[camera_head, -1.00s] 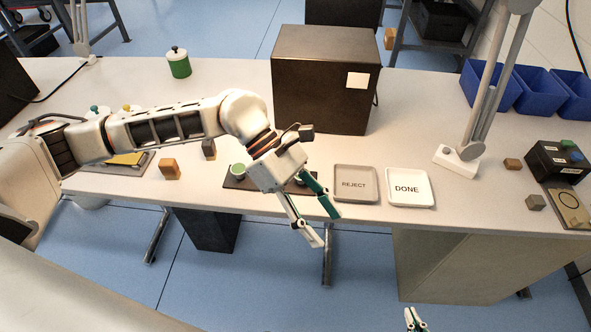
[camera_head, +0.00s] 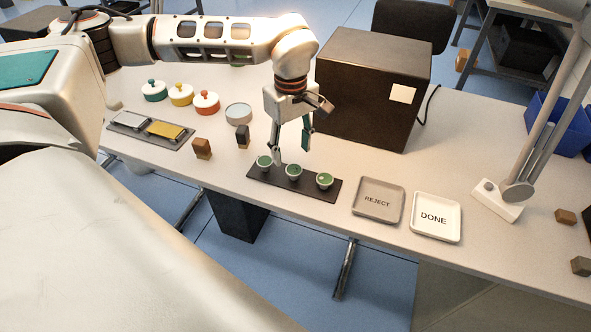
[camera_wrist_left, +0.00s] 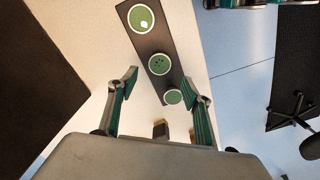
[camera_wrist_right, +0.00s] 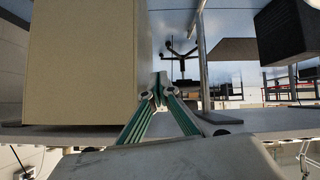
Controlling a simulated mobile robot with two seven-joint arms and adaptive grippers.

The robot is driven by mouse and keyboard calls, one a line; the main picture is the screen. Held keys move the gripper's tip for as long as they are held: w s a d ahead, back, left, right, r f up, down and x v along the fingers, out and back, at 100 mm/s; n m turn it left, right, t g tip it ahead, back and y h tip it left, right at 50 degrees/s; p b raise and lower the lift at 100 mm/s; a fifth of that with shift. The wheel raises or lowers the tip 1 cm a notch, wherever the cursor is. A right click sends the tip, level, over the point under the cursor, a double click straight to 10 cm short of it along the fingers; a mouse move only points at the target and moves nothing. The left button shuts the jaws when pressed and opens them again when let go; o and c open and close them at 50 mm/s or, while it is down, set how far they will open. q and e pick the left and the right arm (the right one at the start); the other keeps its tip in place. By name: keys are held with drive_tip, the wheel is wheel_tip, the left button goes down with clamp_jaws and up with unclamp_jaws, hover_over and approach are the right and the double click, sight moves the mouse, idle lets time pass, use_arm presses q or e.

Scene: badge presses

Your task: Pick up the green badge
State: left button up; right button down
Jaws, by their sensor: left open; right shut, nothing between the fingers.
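Three round green badges with pale rims sit in a row on a dark strip (camera_head: 262,180): a left one (camera_head: 264,161), a middle one (camera_head: 293,171) and a right one (camera_head: 324,180). In the left wrist view, the right badge (camera_wrist_left: 141,18) has a white spot, the middle one (camera_wrist_left: 159,64) dark dots, and the left one (camera_wrist_left: 173,97) looks plain. My left gripper (camera_head: 291,155) points down, open, at the strip's back edge near the left and middle badges; contact is unclear. My right gripper (camera_wrist_right: 160,82) shows only in its wrist view, shut and empty, off the tabletop.
A grey REJECT tray (camera_head: 378,200) and a white DONE tray (camera_head: 436,217) lie right of the strip. A dark box (camera_head: 370,88) stands behind. Two small blocks, brown (camera_head: 202,149) and dark (camera_head: 242,137), and several lidded pots stand left. A lamp base (camera_head: 497,200) stands right.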

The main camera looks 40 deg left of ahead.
sight(294, 170)
use_arm(q)
drive_tip(key=shift+d+f+b, duration=0.2)
drive_tip(key=shift+f+b, duration=0.05)
drive_tip(key=shift+f, duration=0.9)
drive_tip(key=shift+d+f+b, duration=0.15)
drive_tip(key=shift+f+b, duration=0.05)
drive_tip(key=shift+f, duration=0.95)
drive_tip(key=shift+f, duration=0.3)
drive_tip(key=c, duration=0.9)
